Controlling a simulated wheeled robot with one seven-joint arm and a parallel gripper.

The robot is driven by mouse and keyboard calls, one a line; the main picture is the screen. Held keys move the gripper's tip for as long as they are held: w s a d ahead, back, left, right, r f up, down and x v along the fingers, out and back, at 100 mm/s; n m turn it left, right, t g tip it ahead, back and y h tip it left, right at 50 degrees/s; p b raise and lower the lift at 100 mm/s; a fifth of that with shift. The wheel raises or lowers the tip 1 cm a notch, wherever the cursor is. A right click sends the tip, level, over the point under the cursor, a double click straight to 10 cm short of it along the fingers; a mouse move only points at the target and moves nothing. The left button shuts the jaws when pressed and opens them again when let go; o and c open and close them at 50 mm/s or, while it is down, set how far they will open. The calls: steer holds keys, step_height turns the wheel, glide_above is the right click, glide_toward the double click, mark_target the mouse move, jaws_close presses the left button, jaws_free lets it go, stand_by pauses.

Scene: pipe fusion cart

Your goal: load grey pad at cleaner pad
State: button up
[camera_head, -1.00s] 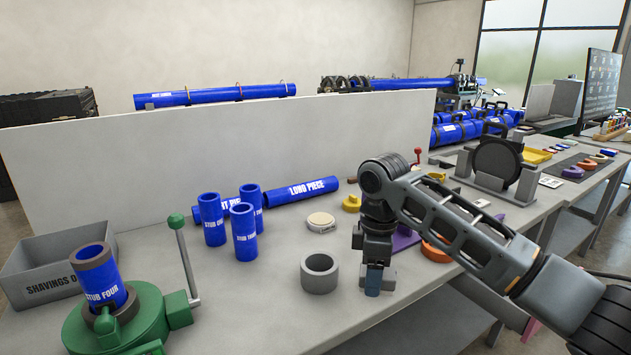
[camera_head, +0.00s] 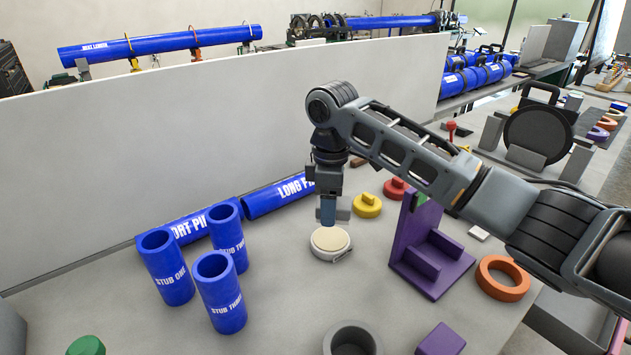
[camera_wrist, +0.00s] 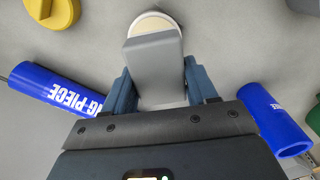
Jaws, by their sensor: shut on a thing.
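My gripper (camera_head: 329,215) points down, right above a cream-topped round pad in a pale holder (camera_head: 330,243), which looks to be the cleaner pad. In the wrist view my two blue fingers (camera_wrist: 163,90) are shut on a grey block, the grey pad (camera_wrist: 153,70). The grey pad's far end overlaps the cleaner pad (camera_wrist: 153,22) in that view and hides most of it. In the head view the fingers mostly hide the grey pad. I cannot tell whether it touches the cleaner pad.
Blue stub pipes (camera_head: 220,292) stand at left, with the long piece (camera_head: 278,194) lying behind. A purple stand (camera_head: 432,262), yellow knob (camera_head: 367,205), red knob (camera_head: 396,189) and orange ring (camera_head: 503,279) are at right. A grey ring (camera_head: 352,340) is in front. A white panel (camera_head: 230,120) runs behind.

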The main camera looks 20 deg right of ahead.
mark_target(327, 238)
steer(key=shift+w, duration=0.5)
steer(key=shift+f, duration=0.75)
step_height(327, 238, down, 4)
steer(key=b, duration=0.3)
steer(key=shift+f+b, duration=0.25)
steer(key=shift+b, duration=0.05)
steer(key=shift+s+f, duration=0.15)
steer(key=shift+f, duration=0.45)
stand_by(1.8)
step_height(327, 238, up, 3)
steer(key=p, duration=0.3)
steer(key=shift+r+p, duration=0.3)
steer(key=shift+r, duration=1.8)
